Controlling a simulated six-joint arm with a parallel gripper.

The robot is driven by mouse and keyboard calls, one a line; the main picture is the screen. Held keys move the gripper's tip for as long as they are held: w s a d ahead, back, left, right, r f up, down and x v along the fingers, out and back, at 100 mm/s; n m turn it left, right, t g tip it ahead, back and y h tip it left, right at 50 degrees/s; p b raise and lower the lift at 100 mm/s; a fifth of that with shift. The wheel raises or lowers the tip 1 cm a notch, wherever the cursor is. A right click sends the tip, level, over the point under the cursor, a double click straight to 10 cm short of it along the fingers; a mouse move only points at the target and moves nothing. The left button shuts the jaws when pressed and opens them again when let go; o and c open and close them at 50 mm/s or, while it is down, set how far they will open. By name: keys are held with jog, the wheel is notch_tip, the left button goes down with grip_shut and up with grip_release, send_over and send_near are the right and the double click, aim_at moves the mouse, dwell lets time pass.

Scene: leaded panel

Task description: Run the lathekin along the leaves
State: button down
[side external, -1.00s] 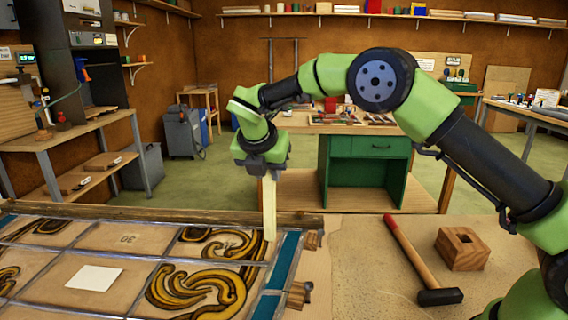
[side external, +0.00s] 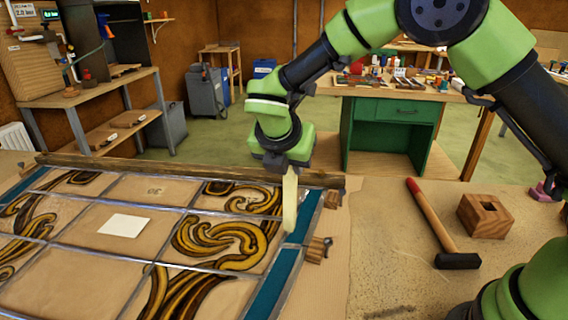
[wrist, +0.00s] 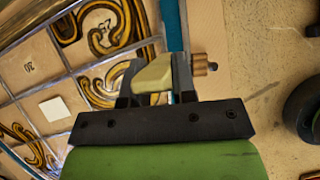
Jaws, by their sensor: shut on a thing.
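My gripper (side external: 289,172) is shut on the lathekin (side external: 290,205), a pale cream flat stick pointing down. The lathekin also shows between the fingers in the wrist view (wrist: 154,75). Its lower end is at the right side of the leaded panel, by the lead strip beside the teal border; I cannot tell whether it touches. The leaded panel (side external: 75,228) lies flat, with grey lead lines between tan pieces and painted yellow-brown curled leaves (side external: 222,238). A blank white card (side external: 124,226) lies on one piece.
A wooden batten (side external: 120,166) runs along the panel's far edge. Wooden blocks (side external: 318,250) sit at its right edge. A hammer (side external: 440,220) and a square wooden block with a hole (side external: 485,215) lie to the right. Bare board lies between the panel and hammer.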

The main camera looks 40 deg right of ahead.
jog(key=w+d, duration=0.6)
jog(key=d, duration=0.3)
jog(key=shift+w+d+f, duration=0.2)
jog(key=shift+d, duration=0.05)
jog(key=shift+f, duration=0.3)
dwell(1.3)
jog(key=s+a, duration=0.8)
jog(key=a, duration=0.4)
jog(key=shift+s+a, duration=0.3)
jog(key=shift+a, duration=0.05)
dwell(2.0)
jog(key=shift+r, duration=0.1)
jog(key=shift+r, duration=2.45)
